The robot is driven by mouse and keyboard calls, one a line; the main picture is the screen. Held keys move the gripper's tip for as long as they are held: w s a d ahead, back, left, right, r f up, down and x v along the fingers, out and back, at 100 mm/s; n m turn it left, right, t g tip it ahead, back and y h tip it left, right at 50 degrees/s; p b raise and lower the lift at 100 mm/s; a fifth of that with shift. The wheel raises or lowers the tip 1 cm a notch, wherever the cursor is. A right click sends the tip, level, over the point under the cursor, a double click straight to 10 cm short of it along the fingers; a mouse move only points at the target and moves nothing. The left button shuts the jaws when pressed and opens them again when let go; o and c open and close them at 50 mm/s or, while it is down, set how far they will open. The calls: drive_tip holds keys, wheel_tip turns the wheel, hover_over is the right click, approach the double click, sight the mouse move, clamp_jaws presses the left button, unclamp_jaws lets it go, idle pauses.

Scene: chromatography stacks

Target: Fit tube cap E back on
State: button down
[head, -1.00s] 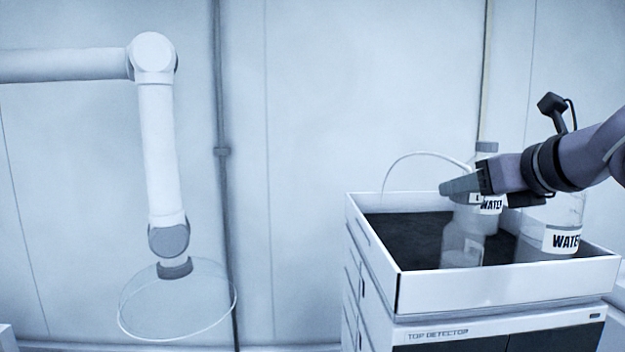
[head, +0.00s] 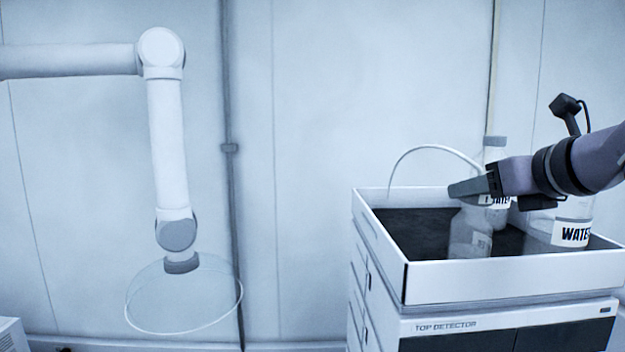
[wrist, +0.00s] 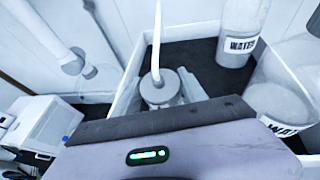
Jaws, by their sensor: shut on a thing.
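My gripper (head: 462,188) is shut on a tube cap (wrist: 158,86) with a white tube (wrist: 157,40) rising from its middle. In the head view the tube (head: 432,147) arcs over the tray and the cap is hidden by the fingers. A clear bottle (head: 469,238) stands upright in the tray right under the fingers, its top hidden. I cannot tell whether the cap touches the bottle's neck. No letter on the cap is readable.
The white-walled tray (head: 500,284) with a dark floor tops the detector stack (head: 480,327). A capped water bottle (head: 496,150) stands behind my gripper, and a wider water bottle (head: 571,234) stands to the right. A white extraction arm with a clear hood (head: 184,297) hangs at left.

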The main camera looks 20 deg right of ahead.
drive_tip(key=shift+f, duration=0.4)
drive_tip(key=shift+f+b, duration=0.6)
drive_tip(key=shift+f, duration=0.05)
drive_tip(key=shift+w+d+f, duration=0.1)
drive_tip(key=shift+w+f, duration=0.05)
drive_tip(key=shift+w, duration=0.1)
drive_tip(key=c, duration=0.6)
unclamp_jaws()
drive_tip(key=shift+w, duration=0.1)
drive_tip(key=shift+o, duration=0.4)
drive_tip(key=shift+r, duration=0.2)
drive_tip(key=o, duration=0.4)
drive_tip(key=shift+c, duration=0.2)
